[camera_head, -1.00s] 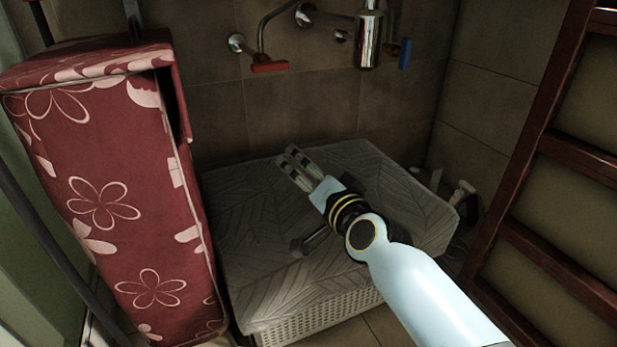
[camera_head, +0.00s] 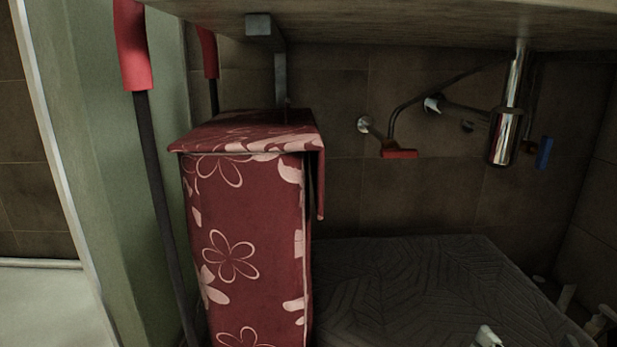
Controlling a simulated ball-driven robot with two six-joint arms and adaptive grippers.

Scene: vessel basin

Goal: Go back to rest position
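Only the pale tips of my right gripper (camera_head: 487,337) show, at the bottom edge right of centre, in front of the grey patterned mat (camera_head: 420,275). The rest of that gripper and its arm are cut off below the picture. I cannot tell whether it is open or shut, and no held object shows. My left gripper is out of view.
A tall red flowered box (camera_head: 250,240) stands left of the mat. Red-handled poles (camera_head: 132,45) lean beside it. A counter (camera_head: 400,22) overhangs above. A red-handled tap (camera_head: 400,153) and a chrome drain trap (camera_head: 505,135) are on the tiled back wall.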

